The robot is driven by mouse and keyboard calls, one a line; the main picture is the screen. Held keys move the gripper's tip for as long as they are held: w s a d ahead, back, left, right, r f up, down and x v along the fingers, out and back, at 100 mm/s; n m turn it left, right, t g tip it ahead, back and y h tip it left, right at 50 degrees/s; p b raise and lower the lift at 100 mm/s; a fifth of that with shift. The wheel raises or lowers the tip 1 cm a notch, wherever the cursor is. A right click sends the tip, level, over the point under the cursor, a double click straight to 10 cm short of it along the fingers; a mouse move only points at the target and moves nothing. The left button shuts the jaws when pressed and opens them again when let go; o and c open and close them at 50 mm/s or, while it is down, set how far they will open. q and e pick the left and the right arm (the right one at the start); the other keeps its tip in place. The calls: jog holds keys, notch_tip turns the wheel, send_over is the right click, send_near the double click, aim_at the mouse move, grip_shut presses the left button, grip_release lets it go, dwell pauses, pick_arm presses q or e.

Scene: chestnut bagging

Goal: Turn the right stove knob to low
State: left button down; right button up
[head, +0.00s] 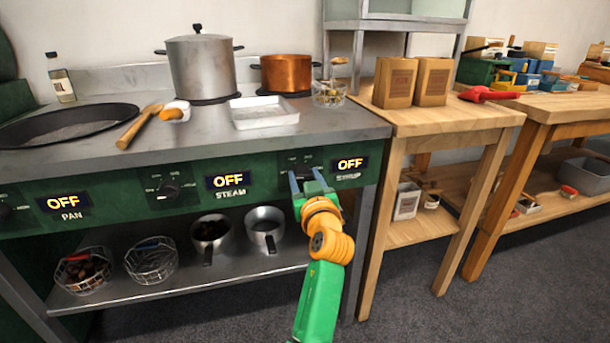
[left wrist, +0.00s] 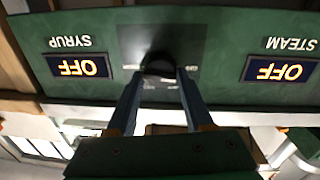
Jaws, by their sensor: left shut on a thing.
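The right stove knob (head: 306,170) is on the green front panel (head: 270,178), left of the SYRUP label and its lit OFF display (head: 350,163). My left gripper (head: 306,181) reaches up to it from below. In the left wrist view, which is upside down, the dark knob (left wrist: 158,66) sits between the fingertips of my left gripper (left wrist: 160,78), which is shut on it. The fingers partly hide the knob, and its pointer cannot be made out. The STEAM display (head: 228,180) and PAN display (head: 63,202) also read OFF. My right gripper is not in view.
A steel pot (head: 200,68), a copper pot (head: 286,74), a white tray (head: 263,112) and a wide pan (head: 60,125) stand on the stove top. Baskets and saucepans stand on the shelf below (head: 190,282). A wooden table (head: 450,118) adjoins on the right.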

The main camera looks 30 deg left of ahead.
pick_arm(q)
jog(key=m+p, duration=0.2)
jog(key=m, duration=0.1)
jog(key=shift+r+g, duration=0.1)
jog(key=shift+g, duration=0.2)
jog(key=m+p, duration=0.3)
jog(key=m, duration=0.1)
jog(key=shift+w, duration=0.1)
jog(key=shift+m+p, duration=0.65)
jog(key=shift+m, duration=0.75)
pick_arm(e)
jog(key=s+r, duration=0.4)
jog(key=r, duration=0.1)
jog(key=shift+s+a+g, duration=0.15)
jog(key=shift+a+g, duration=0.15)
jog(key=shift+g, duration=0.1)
pick_arm(q)
jog(key=shift+g, duration=0.3)
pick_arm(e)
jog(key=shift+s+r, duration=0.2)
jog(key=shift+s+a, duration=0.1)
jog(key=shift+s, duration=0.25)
